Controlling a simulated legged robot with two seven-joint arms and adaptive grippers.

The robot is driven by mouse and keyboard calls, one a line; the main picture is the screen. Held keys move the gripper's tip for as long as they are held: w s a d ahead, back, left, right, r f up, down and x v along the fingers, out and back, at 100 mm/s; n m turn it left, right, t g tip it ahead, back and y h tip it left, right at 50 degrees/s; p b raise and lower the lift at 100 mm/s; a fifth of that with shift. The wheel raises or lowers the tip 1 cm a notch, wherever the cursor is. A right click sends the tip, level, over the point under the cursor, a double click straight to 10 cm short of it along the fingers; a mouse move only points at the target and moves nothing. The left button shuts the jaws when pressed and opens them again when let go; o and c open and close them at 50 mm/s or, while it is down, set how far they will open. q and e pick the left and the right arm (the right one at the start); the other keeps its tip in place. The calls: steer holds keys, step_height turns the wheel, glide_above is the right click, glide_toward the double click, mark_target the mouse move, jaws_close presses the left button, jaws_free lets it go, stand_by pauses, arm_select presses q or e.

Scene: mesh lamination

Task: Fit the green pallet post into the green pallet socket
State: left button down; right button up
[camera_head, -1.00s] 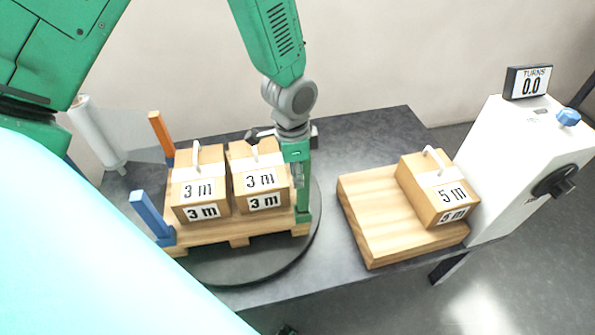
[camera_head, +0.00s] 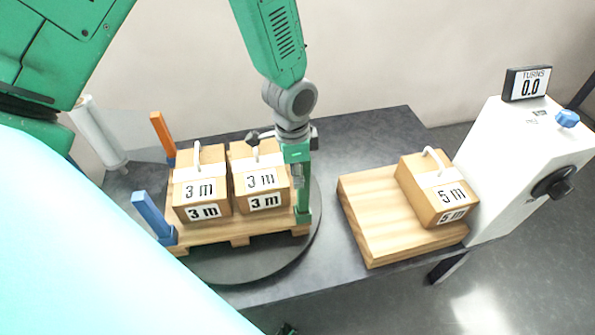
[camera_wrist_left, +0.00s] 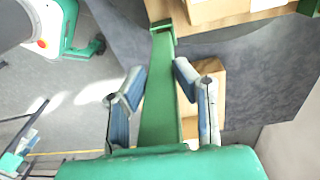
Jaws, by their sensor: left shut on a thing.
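My left gripper (camera_head: 299,163) is shut on the green pallet post (camera_head: 304,192) and points down at the right front corner of the wooden pallet (camera_head: 210,232). The post stands about upright, its lower end at the green pallet socket (camera_head: 303,216) on that corner. In the left wrist view the green post (camera_wrist_left: 160,105) runs between the fingers of the left gripper (camera_wrist_left: 159,82), and its far end meets the green socket (camera_wrist_left: 161,27). I cannot tell how deep the post sits in it. My right gripper is not in view.
Two "3 m" boxes (camera_head: 201,190) stand on the pallet, close left of the post. Blue (camera_head: 148,212) and orange (camera_head: 160,132) posts stand at its left corners. Right are a wooden platform (camera_head: 375,225) with a "5 m" box (camera_head: 438,190) and a white machine (camera_head: 515,150) reading 0.0.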

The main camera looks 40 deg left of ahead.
arm_select(q)
steer(key=shift+f+b, duration=1.2)
steer(key=shift+f, duration=1.35)
steer(key=c, duration=1.2)
jaws_free()
steer(key=shift+r, duration=0.15)
steer(key=r, duration=1.1)
steer(key=shift+a+r, duration=0.35)
steer(key=shift+a, duration=0.05)
